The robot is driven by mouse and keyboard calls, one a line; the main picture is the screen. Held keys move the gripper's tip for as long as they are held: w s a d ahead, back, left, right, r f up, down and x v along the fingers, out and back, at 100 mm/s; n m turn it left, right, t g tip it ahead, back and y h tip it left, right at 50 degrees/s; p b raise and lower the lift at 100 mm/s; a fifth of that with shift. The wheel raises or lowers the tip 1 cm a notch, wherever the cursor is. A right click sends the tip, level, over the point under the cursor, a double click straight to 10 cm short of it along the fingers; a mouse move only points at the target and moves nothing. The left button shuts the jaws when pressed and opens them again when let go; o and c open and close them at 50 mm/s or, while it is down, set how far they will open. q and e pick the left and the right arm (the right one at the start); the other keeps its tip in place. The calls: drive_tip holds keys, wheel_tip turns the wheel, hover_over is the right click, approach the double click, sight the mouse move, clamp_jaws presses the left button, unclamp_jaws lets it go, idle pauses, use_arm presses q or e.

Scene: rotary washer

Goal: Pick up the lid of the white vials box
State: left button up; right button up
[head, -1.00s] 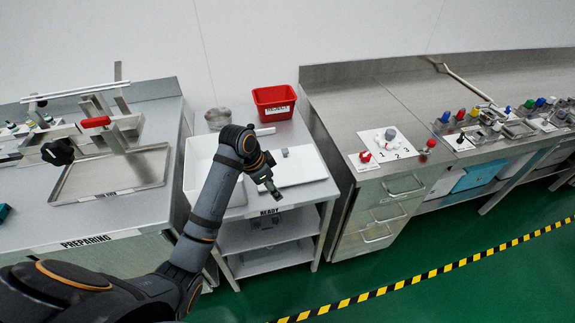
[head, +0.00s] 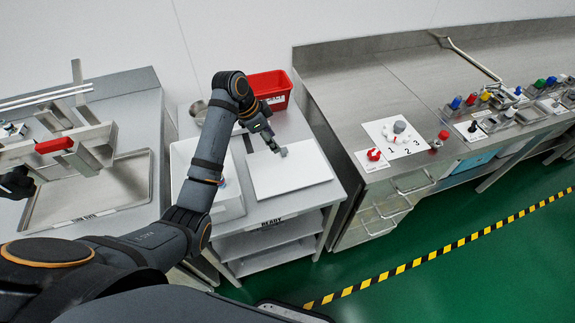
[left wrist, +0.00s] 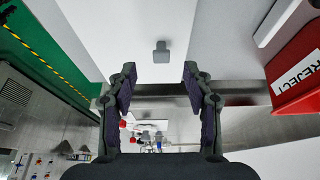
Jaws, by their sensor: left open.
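The lid (head: 292,176) is a flat white panel with a small grey knob on its top, on the stand marked READY. Whether it lies on a box is unclear. An open white box (head: 228,207) stands to its left, partly hidden by my left arm. My left gripper (head: 272,144) is at the lid's back left part, close by the knob. In the left wrist view my gripper (left wrist: 159,80) is open and empty. The grey knob (left wrist: 161,51) there is centred just ahead of the fingertips, over the white lid (left wrist: 120,25). My right gripper is not in view.
A red REJECT bin (head: 270,88) stands close behind the gripper and also shows in the left wrist view (left wrist: 297,75). A metal bowl (head: 198,110) is at the back left. Steel counters stand on both sides of the stand; the floor in front is free.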

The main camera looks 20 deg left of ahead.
sight(283, 150)
use_arm(q)
drive_tip(key=x, duration=0.2)
drive_tip(key=shift+w+d+f, duration=0.2)
drive_tip(key=shift+w+d, duration=0.05)
drive_tip(key=x, duration=0.3)
drive_tip(key=shift+w+d+f+p, duration=0.2)
drive_tip(key=shift+d+f+p, duration=0.1)
drive_tip(key=shift+p, duration=0.1)
clamp_jaws()
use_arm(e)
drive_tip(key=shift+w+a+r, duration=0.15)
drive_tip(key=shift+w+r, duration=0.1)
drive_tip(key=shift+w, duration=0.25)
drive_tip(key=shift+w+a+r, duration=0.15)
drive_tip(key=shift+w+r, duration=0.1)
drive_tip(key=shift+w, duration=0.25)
